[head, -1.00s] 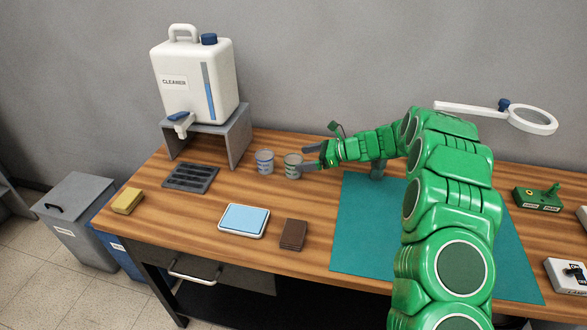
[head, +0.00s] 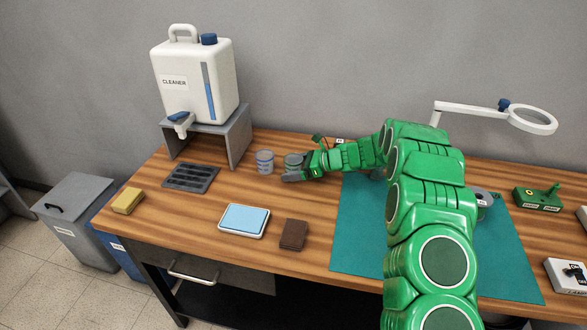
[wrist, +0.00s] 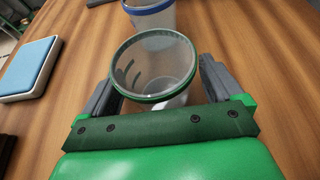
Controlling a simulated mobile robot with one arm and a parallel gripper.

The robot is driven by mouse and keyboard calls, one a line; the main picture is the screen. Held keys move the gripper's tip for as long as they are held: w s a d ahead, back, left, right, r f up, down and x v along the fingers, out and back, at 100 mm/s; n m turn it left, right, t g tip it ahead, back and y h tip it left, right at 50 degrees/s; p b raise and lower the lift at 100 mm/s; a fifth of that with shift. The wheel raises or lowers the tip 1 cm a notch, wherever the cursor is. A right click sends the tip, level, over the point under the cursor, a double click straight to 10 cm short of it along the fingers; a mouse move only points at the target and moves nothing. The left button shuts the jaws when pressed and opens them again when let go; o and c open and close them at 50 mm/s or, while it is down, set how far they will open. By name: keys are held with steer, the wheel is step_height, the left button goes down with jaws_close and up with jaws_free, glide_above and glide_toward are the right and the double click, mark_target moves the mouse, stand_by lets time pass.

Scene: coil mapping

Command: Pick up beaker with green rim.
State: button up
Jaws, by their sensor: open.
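The beaker with the green rim (wrist: 155,68) stands upright on the wooden table, clear and see-through. In the wrist view it sits between the two grey fingers of my gripper (wrist: 160,92), which are spread on either side of it. I cannot tell whether either finger touches it. In the head view the beaker (head: 293,160) is partly hidden by my gripper (head: 290,172). A beaker with a blue rim (head: 265,162) stands just left of it, and beyond it in the wrist view (wrist: 150,14).
A white cleaner canister (head: 195,80) stands on a grey stand (head: 238,135) at the back left. A blue-topped tray (head: 243,220), a brown block (head: 293,235) and a yellow sponge (head: 127,201) lie toward the front. A teal mat (head: 365,240) lies under my arm.

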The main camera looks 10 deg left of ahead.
mark_target(294, 160)
steer(key=c, duration=1)
steer(key=shift+r, duration=0.1)
steer(key=shift+r, duration=0.25)
step_height(294, 160, up, 3)
steer(key=shift+s+d, duration=0.1)
steer(key=shift+s, duration=0.05)
steer(key=s+d+r, duration=0.2)
steer(key=s+r, duration=0.2)
steer(key=s, duration=0.2)
steer(key=s+d+r, duration=0.3)
steer(key=s+r, duration=0.2)
steer(key=s, duration=0.1)
steer(key=shift+s+d+r, duration=0.15)
steer(key=shift+s+d, duration=0.1)
